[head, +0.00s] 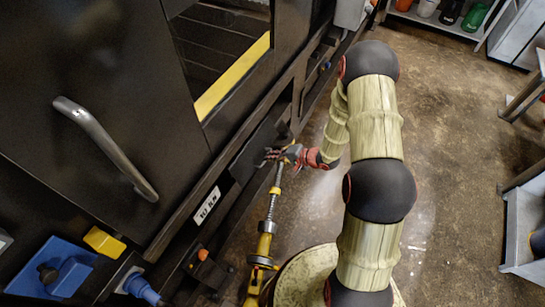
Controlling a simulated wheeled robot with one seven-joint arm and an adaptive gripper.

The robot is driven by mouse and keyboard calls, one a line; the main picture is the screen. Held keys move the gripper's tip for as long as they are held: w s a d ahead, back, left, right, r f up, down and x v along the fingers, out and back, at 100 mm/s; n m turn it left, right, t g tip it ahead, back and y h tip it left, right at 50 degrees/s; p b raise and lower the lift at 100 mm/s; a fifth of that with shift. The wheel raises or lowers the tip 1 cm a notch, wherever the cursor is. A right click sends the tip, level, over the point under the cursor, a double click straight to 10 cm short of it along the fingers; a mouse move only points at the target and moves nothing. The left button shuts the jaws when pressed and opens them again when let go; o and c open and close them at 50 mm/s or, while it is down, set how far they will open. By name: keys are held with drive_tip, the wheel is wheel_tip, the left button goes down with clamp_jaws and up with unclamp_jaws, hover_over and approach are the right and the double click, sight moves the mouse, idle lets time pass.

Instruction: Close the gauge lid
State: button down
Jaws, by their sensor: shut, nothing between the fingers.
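My gripper (270,155) is shut and empty, at the end of my arm beside the dark front of the compactor (130,60). Its fingertips point left, close to a dark flat plate (255,143) on the machine's lower front. This plate may be the gauge lid, but its hinge and how far open it stands cannot be made out. No gauge face shows. I cannot tell whether the fingers touch the plate.
A metal door handle (106,148) sticks out at left, and a yellow-edged opening (233,77) is above the gripper. A blue box (52,268) and an orange knob (203,255) are low at left. Shelves stand along the right. The brown floor (450,150) between is clear.

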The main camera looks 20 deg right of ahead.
sight(262, 158)
drive_tip(key=shift+w+a+f+t+y+b, duration=0.15)
drive_tip(key=shift+f+t+y+b, duration=0.15)
drive_tip(key=shift+f+b, duration=0.15)
drive_tip(key=shift+a+f+t+y+b, duration=0.1)
drive_tip(key=shift+f+t+y+b, duration=0.1)
drive_tip(key=shift+f+t+b, duration=0.25)
drive_tip(key=shift+w+a+f+t+y+b, duration=0.25)
drive_tip(key=shift+w+f+t+y+b, duration=0.1)
drive_tip(key=shift+f+y+b, duration=0.25)
drive_tip(key=shift+w+a+f+t+b, duration=0.25)
drive_tip(key=shift+t+b, duration=0.05)
drive_tip(key=shift+b, duration=0.1)
drive_tip(key=shift+w+a+f, duration=0.2)
drive_tip(key=shift+a, duration=0.1)
drive_tip(key=shift+w, duration=0.1)
